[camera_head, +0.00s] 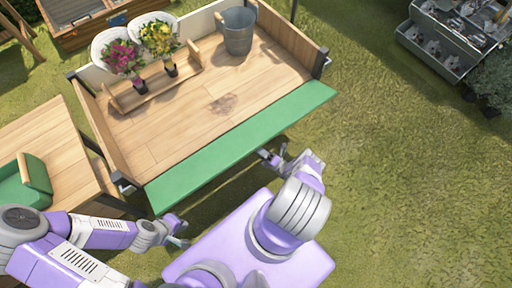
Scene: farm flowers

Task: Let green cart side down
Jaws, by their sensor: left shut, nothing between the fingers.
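The green cart side (240,147) is a long flat panel along the near edge of the wooden cart (185,128). It leans outward from the cart bed, and its broad face shows from above. I cannot tell its exact tilt. My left gripper (177,231) is shut and empty, just below the panel's near left corner. My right gripper (271,157) is close to the panel's outer edge, right of its middle. I cannot tell whether it touches the panel, and its fingers are too small to read.
On the cart bed stand a metal bucket (238,31) and two potted flowers, one pink (122,57) and one yellow (160,38). A wooden table (40,137) with a green box (27,184) is at left. A grey shelf (430,48) stands at upper right. Grass at right is clear.

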